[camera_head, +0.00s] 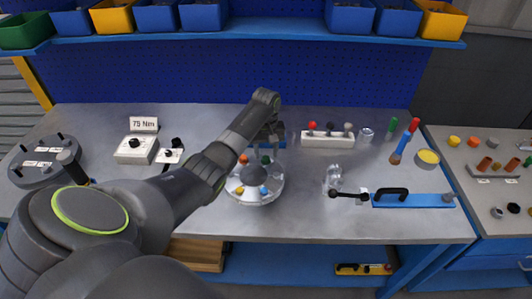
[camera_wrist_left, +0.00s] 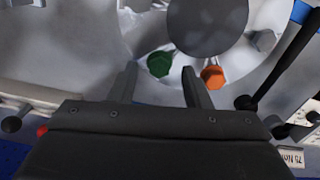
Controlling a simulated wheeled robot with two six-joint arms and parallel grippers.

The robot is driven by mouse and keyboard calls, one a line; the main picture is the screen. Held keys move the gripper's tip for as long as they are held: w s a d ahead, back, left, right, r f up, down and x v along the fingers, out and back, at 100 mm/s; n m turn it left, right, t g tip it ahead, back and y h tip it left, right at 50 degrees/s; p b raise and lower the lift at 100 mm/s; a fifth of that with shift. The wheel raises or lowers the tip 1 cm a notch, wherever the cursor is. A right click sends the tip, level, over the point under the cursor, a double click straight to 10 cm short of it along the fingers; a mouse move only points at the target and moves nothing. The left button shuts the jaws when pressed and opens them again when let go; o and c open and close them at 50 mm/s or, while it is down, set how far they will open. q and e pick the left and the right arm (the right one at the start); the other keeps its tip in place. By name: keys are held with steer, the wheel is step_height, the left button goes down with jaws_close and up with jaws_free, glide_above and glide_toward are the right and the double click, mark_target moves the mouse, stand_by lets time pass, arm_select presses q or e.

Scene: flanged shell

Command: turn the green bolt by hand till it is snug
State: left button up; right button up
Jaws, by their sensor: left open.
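The flanged shell (camera_head: 247,197) is a round pale metal part on the bench, with coloured bolts around its flange. The green bolt (camera_head: 265,160) is on its far side, partly covered by my left gripper (camera_head: 266,145). In the left wrist view the green bolt (camera_wrist_left: 159,64) shows between the two fingertips of the open left gripper (camera_wrist_left: 160,70). I cannot tell whether the fingers touch it. The orange bolt (camera_head: 244,159) is beside it; in the wrist view it (camera_wrist_left: 212,77) lies just outside the right-hand finger. My right gripper is out of view.
A blue bolt (camera_head: 263,190) is on the flange's near side. A white box with a dial (camera_head: 134,150) and a "75 Nm" sign (camera_head: 144,124) stand left. A rack with coloured knobs (camera_head: 328,139) and a blue plate (camera_head: 412,201) stand right. The front bench edge is clear.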

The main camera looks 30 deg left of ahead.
arm_select(q)
steer(key=shift+f, duration=0.8)
steer(key=shift+c, duration=0.4)
jaws_close()
